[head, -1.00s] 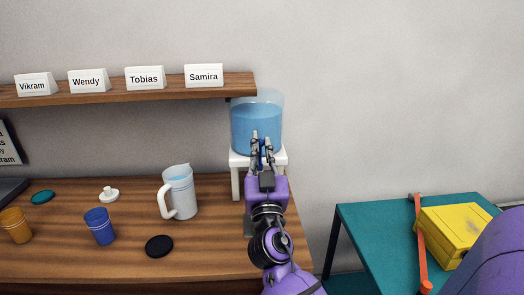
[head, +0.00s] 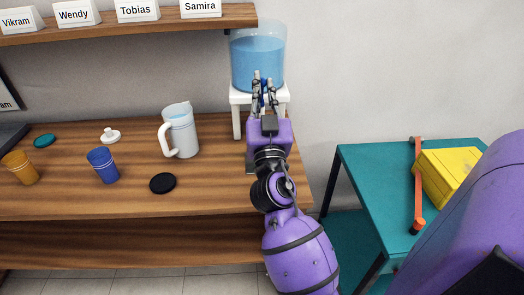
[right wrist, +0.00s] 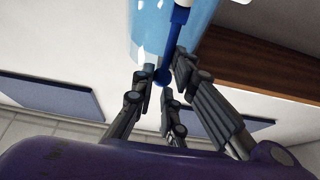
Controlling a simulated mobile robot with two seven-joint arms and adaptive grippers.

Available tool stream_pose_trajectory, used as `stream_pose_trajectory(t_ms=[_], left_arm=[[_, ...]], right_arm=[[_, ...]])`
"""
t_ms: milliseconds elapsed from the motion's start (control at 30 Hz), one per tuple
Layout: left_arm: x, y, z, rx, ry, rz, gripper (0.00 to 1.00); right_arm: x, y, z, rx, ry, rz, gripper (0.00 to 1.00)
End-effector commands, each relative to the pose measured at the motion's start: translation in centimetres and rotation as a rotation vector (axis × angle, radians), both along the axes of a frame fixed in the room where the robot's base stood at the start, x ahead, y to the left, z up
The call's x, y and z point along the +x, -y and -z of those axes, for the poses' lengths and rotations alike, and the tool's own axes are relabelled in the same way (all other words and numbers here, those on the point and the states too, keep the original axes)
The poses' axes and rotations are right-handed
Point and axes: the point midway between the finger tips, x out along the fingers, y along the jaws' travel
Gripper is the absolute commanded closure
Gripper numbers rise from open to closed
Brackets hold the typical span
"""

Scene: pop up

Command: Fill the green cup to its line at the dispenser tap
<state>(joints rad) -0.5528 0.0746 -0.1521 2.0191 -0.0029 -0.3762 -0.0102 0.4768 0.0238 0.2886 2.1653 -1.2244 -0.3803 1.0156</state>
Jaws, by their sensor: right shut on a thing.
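The dispenser (head: 258,55) is a clear tank of blue liquid on a white stand (head: 236,118) at the right end of the wooden desk. My right gripper (head: 262,80) is in front of it. In the right wrist view its fingers close around the ball end of a blue tap lever (right wrist: 172,48) below the tank. I see no green cup in either view; the space under the tap is hidden behind my right gripper and arm. My left gripper is not in view.
A grey jug (head: 181,131), a blue cup (head: 103,165), an orange cup (head: 20,167) and a black disc (head: 163,183) stand or lie on the desk (head: 80,200). A shelf with name cards (head: 136,10) is above. A yellow box (head: 446,175) sits on the teal table (head: 362,165).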

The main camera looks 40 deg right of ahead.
Motion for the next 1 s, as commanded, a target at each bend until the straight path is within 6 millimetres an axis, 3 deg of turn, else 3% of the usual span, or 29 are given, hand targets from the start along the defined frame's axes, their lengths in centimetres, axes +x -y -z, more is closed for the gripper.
stream_pose_trajectory(t_ms=[633, 1000], left_arm=[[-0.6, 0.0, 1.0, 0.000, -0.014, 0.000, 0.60], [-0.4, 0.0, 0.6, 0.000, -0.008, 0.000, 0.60]], right_arm=[[-0.9, -1.1, 0.4, -0.004, 0.005, -0.013, 1.00], [0.6, -0.3, -0.4, -0.004, 0.007, -0.013, 1.00]])
